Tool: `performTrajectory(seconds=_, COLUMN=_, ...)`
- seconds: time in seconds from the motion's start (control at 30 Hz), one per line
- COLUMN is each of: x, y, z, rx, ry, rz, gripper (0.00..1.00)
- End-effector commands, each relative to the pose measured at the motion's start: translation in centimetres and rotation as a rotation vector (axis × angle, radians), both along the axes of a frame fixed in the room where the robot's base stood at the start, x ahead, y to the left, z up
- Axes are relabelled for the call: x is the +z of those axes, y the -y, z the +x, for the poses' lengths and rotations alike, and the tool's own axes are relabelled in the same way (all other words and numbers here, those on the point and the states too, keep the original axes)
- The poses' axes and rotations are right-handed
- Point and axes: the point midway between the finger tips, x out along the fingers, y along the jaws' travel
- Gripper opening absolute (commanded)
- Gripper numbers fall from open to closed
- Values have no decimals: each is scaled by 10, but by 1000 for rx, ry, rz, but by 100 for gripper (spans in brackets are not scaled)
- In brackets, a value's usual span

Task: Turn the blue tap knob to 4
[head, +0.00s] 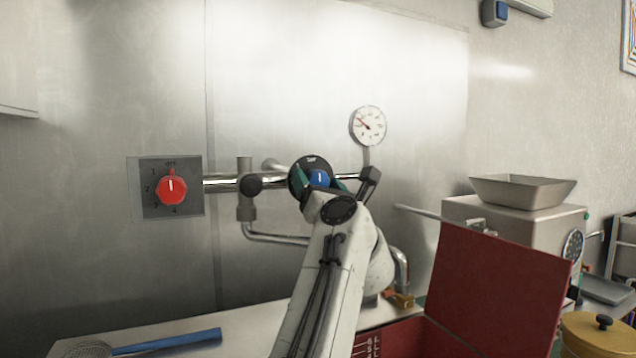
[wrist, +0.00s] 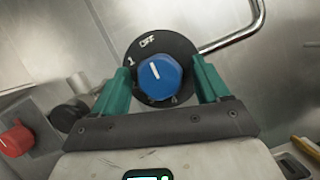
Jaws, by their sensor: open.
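The blue tap knob (head: 319,178) sits on a round black dial on the wall pipe. In the wrist view the blue knob (wrist: 160,77) has a white pointer line aimed up and slightly left, near the OFF mark on the dial (wrist: 150,43). A 1 shows at the dial's left and a 4 at its lower right; part of the lower dial is hidden. My gripper (head: 318,184) is at the knob, with its green fingers spread. In the wrist view my gripper (wrist: 160,82) has one finger on each side of the knob, with gaps between.
A red knob (head: 171,187) on a grey plate is at the left. A pressure gauge (head: 368,126) stands above the pipe at the right. A red box lid (head: 500,290) stands open at the lower right. A blue-handled strainer (head: 165,341) lies on the counter.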

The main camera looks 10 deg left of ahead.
Motion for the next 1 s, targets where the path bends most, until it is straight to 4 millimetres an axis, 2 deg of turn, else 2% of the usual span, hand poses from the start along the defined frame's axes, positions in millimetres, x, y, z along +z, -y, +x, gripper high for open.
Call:
performTrajectory(seconds=0.4, x=2, y=-2, z=5, rx=-1, ry=0, rz=-1, gripper=75)
performTrajectory(seconds=0.93, x=2, y=-3, z=5, rx=0, ry=0, rz=-1, gripper=25)
performTrajectory(seconds=1.0, x=1, y=-3, z=5, rx=0, ry=0, rz=-1, gripper=24)
